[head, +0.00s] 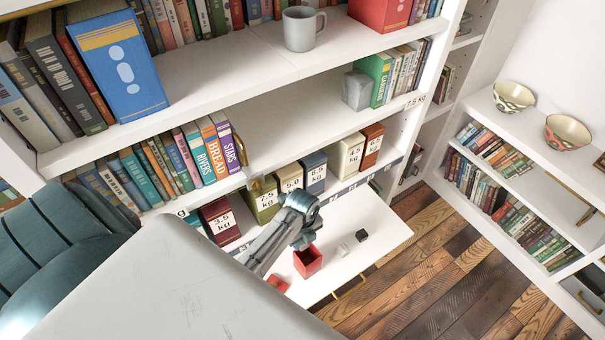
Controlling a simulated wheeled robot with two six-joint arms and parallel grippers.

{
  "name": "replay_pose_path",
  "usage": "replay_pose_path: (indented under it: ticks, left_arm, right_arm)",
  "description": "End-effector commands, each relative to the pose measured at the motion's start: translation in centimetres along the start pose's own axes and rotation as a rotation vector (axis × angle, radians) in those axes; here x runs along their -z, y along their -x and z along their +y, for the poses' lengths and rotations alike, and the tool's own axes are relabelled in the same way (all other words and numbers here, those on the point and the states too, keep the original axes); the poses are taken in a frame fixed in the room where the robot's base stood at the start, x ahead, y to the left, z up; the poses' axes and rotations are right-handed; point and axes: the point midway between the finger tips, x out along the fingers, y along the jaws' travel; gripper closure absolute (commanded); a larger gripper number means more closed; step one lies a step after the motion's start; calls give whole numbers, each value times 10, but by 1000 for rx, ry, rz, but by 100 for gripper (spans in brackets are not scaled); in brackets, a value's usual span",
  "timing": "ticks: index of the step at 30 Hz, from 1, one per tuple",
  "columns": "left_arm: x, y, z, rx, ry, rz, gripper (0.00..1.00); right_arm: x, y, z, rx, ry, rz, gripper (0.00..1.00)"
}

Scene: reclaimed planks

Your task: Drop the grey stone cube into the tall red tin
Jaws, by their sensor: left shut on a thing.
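The tall red tin (308,263) stands open on the white low shelf board. My left gripper (303,241) is over the tin's back rim, pointing down. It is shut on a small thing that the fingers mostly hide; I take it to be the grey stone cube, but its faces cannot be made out. I cannot tell whether it is inside the tin's mouth. A small pale cube (342,250) and a small black block (361,235) lie to the right of the tin. My right gripper is not in view.
A low red thing (278,284) lies left of the tin. Behind the gripper is a row of labelled weight boxes (291,178). Shelves of books rise above, with a grey block bookend (357,90) and a mug (303,28). The board (385,232) is clear at the right.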

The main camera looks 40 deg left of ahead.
Motion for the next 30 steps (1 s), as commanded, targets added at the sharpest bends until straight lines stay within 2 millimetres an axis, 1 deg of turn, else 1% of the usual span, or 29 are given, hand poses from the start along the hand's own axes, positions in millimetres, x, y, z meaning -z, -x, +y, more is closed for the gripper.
replay_pose_path:
  ticks: [7,10,11,12,14,15,25,28,30]
  left_arm:
    - [0,-4,0,2,0,-1,92]
    - [0,-4,0,2,0,-1,92]
    - [0,-4,0,2,0,-1,66]
    - [0,-4,0,2,0,-1,58]
    - [0,-4,0,2,0,-1,46]
    - [0,-4,0,2,0,-1,42]
    - [0,-2,0,1,0,-1,42]
    - [-1,8,-1,3,-1,-2,42]
    - [-1,19,-1,4,-1,-3,42]
  right_arm:
    - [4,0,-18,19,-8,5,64]
    - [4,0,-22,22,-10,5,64]
    - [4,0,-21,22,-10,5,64]
    - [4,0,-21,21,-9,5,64]
    - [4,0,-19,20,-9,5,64]
    - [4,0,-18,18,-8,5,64]
    - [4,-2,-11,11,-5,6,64]
    - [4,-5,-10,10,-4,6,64]
    - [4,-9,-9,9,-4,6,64]
